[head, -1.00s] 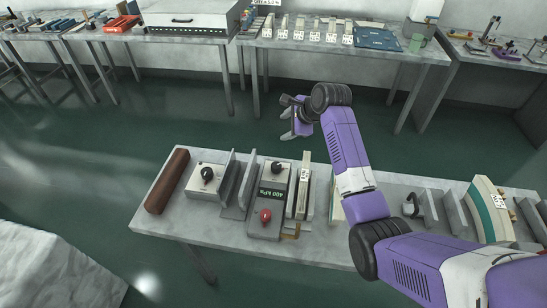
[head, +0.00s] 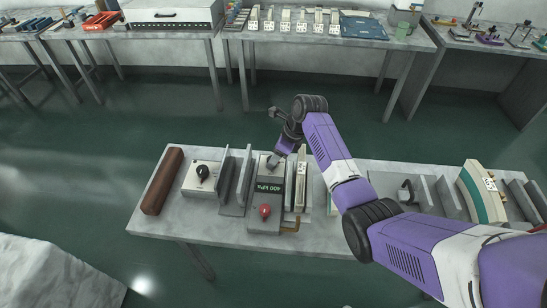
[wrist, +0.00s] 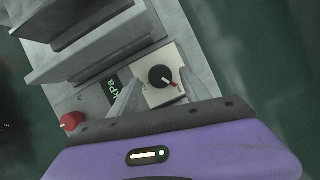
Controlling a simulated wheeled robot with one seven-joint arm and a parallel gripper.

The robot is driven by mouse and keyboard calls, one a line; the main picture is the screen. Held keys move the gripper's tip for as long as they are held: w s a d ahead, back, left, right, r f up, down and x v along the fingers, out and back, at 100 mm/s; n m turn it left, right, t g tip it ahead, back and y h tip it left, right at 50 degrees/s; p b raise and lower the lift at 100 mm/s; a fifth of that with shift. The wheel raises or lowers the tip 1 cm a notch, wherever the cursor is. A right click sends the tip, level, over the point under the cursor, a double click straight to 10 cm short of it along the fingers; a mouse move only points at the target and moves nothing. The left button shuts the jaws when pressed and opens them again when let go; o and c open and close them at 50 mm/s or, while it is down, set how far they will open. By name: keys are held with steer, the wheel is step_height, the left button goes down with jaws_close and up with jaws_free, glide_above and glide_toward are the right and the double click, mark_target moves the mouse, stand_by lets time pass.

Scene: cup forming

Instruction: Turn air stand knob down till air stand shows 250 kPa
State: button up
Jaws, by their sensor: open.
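The air stand (head: 262,227) is a grey box on the near table. Its green-lit display (head: 268,188) appears to read 400 kPa, though the digits are small. Its black knob (wrist: 160,76) sits on a pale square dial plate with a red mark at the knob's lower right. My gripper (head: 276,161) is open over the top end of the stand. In the wrist view its two fingers (wrist: 159,83) reach to either side of the knob, without visibly closing on it. In the head view the gripper largely hides the knob.
A red knob (head: 265,211) is on the stand's near end. Grey upright plates (head: 236,178) and a second box with a black knob (head: 203,173) stand to its left. Beige upright panels (head: 301,180) stand close on its right. A brown roll (head: 162,181) lies at the far left.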

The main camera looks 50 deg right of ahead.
steer(key=shift+x, duration=0.85)
steer(key=shift+c, duration=0.4)
jaws_close()
